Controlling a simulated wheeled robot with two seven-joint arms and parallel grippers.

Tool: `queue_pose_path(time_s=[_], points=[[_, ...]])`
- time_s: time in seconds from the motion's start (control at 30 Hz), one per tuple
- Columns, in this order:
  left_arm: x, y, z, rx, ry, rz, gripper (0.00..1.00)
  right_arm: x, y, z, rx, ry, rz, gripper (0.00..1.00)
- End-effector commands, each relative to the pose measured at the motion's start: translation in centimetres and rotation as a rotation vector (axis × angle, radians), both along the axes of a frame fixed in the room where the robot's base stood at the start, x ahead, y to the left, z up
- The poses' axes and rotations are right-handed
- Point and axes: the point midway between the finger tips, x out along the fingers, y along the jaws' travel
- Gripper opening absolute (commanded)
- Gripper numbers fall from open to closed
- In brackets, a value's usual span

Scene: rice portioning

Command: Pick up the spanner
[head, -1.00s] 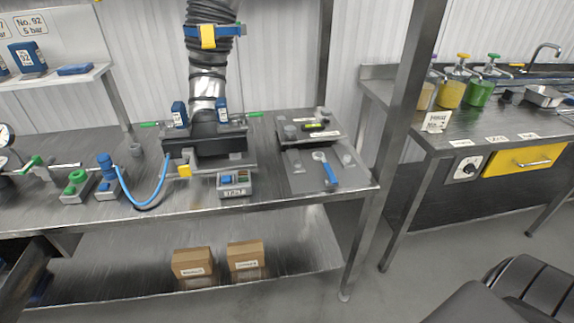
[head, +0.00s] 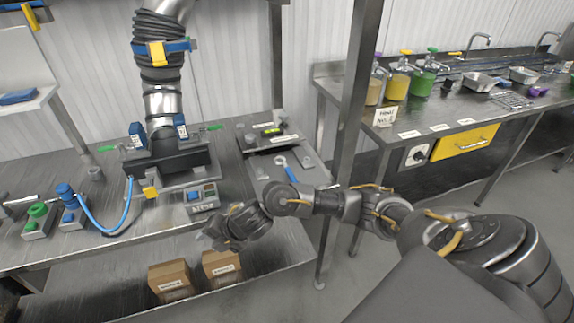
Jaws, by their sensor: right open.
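The spanner (head: 290,173) has a blue handle and a silver ring-shaped head. It lies on a grey tray (head: 259,172) at the right end of the steel bench, handle toward me. My right arm reaches in from the right, across the front of the bench. My right gripper (head: 208,236) is open, over the bench's front edge, to the left of and nearer than the spanner, and apart from it. Its fingers are small and dark here. My left gripper is not in view.
A control box (head: 202,198) stands near the bench front, left of the tray. A dark extraction hood (head: 168,158) stands behind it. A steel post (head: 352,100) rises just right of the bench. Two cardboard boxes (head: 172,281) (head: 221,268) sit on the lower shelf.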

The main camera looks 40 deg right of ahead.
Motion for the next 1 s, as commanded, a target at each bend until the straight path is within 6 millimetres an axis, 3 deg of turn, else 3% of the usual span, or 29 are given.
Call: queue_pose_path(time_s=[0.03, 0.17, 0.2, 0.4, 0.53, 0.63, 0.8, 1.0], points=[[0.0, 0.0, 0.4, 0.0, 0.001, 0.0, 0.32, 0.7, -1.5, 2.3, -0.099, -0.055, 0.082, 0.44], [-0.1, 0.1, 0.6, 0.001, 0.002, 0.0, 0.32, 1.8, -7.0, 5.4, -0.361, -0.111, 0.257, 0.44], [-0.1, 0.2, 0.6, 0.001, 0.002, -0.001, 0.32, 2.2, -9.2, 6.2, -0.435, -0.107, 0.294, 0.44], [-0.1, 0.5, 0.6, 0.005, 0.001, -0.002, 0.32, 3.2, -21.5, 10.7, -0.717, 0.008, 0.366, 0.44], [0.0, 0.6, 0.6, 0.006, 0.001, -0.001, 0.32, 2.5, -27.1, 13.2, -0.795, 0.094, 0.361, 0.44], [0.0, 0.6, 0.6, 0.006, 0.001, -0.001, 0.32, 1.9, -29.5, 14.4, -0.819, 0.136, 0.353, 0.44], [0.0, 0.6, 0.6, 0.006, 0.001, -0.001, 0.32, 1.4, -30.7, 14.9, -0.831, 0.162, 0.351, 0.44], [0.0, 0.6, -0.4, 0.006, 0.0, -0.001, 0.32, 2.0, -30.9, 12.8, -0.828, 0.165, 0.351, 0.44]])
